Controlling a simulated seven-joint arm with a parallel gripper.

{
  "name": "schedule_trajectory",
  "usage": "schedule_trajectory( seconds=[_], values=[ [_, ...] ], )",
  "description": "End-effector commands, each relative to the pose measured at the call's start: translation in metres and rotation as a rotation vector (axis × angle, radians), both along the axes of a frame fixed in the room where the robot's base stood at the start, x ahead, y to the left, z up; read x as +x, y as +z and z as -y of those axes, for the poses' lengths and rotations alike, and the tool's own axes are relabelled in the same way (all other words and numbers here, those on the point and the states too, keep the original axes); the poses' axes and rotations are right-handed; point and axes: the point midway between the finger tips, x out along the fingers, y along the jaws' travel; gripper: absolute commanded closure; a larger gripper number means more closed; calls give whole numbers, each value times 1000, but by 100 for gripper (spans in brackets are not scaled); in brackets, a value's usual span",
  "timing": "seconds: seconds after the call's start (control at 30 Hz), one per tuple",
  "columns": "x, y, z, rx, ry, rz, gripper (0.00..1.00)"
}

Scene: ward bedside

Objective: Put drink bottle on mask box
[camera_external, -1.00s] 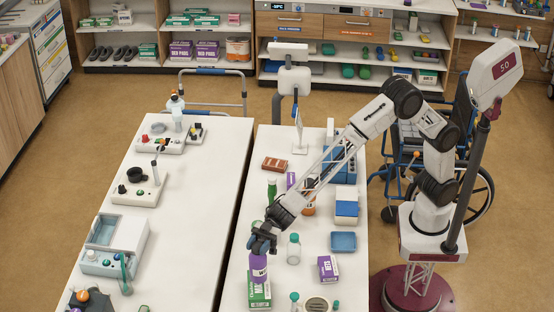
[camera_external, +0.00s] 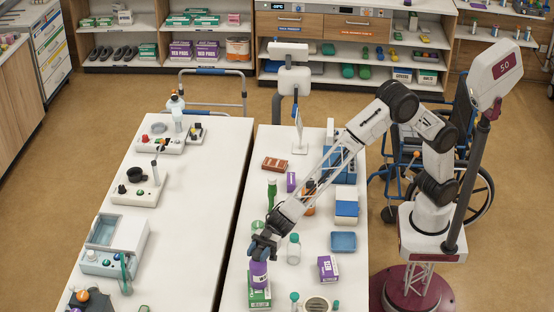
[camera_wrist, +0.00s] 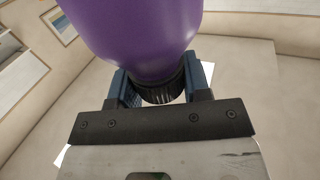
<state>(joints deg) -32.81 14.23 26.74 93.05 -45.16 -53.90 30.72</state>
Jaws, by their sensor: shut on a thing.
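The purple drink bottle (camera_external: 259,275) stands upright with its lower end at the top of the green-and-white mask box (camera_external: 260,299) in the external view. I cannot tell whether it touches the box or is just above it. My gripper (camera_external: 263,248) is shut on the bottle's upper end from above. In the wrist view, the bottle (camera_wrist: 143,35) fills the top middle, and its dark ribbed cap (camera_wrist: 162,90) sits between the fingers of my gripper (camera_wrist: 160,88). The mask box is not visible in the wrist view.
A clear bottle with a green cap (camera_external: 294,249) and a purple-and-white box (camera_external: 328,268) stand to the right. A round container (camera_external: 317,304) and another green-capped bottle (camera_external: 294,299) are near the front. A blue tray (camera_external: 343,242) lies farther right.

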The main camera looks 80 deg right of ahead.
Motion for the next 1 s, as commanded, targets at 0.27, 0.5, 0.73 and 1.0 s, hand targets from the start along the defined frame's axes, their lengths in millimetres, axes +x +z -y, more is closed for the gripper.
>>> schedule_trajectory(
  seconds=[0.27,0.5,0.73,1.0],
  values=[
    [0,-2,0,0,0,0,31],
    [0,-2,0,0,0,0,30],
    [-1,1,2,0,-1,0,30],
    [-9,1,23,0,-2,0,30]
  ],
)
